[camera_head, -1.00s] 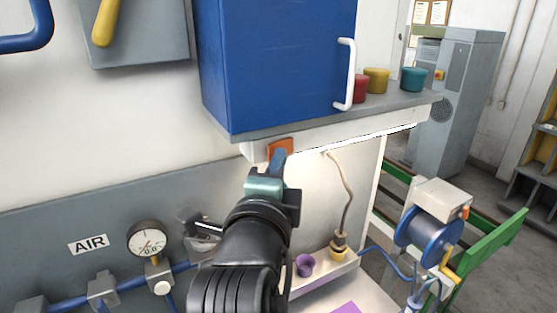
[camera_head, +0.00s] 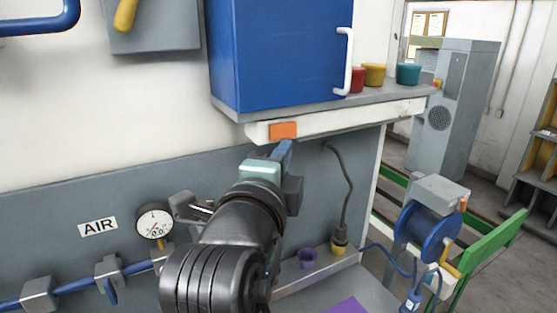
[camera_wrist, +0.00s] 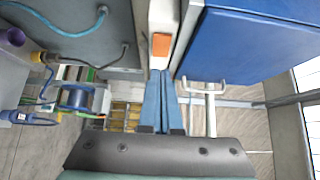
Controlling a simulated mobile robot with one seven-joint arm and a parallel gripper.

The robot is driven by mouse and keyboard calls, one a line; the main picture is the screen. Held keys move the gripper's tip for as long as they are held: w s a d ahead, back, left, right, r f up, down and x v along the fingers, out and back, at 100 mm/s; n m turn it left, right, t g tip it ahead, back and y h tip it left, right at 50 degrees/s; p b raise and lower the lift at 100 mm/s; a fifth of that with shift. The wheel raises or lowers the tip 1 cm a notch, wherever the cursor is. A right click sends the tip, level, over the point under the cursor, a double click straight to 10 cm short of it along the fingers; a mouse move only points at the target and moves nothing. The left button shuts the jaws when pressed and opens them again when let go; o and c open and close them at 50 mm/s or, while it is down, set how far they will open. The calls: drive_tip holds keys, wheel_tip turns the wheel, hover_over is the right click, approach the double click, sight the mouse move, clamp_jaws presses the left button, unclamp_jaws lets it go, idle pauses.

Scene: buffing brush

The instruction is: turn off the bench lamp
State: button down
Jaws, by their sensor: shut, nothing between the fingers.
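The bench lamp (camera_head: 350,119) is a long white bar under the grey shelf below the blue cabinet. It is dark now. An orange switch (camera_head: 284,130) sits at its left end; it also shows in the wrist view (camera_wrist: 161,45). My gripper (camera_head: 287,146) is just below the switch, its blue fingers together with nothing between them. In the wrist view the closed fingertips (camera_wrist: 160,73) point at the switch, with a small gap in the picture; whether they touch it I cannot tell.
The blue cabinet (camera_head: 285,50) with a white handle overhangs just above. Red, yellow and teal pots (camera_head: 408,74) stand on the shelf. A pressure gauge (camera_head: 154,223) and blue air pipe are at lower left. A blue hose reel (camera_head: 428,230) stands at right.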

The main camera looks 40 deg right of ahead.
drive_tip(key=s+a+r+n+t+y+b, duration=0.1)
drive_tip(key=a+r+n+t+y, duration=0.3)
drive_tip(key=a+n, duration=0.5)
drive_tip(key=s+a+r+n+t+y+b, duration=0.2)
drive_tip(key=a+r+n+t+y, duration=0.2)
drive_tip(key=a+n+t, duration=0.3)
drive_tip(key=s+a+r+n+t+y+b, duration=0.2)
drive_tip(key=a+r+n+t+y, duration=0.3)
drive_tip(key=a+n, duration=0.7)
drive_tip(key=shift+a+n+t+y+b, duration=0.35)
drive_tip(key=shift+a+y, duration=0.2)
drive_tip(key=shift+y, duration=0.25)
drive_tip(key=shift+s+r, duration=0.1)
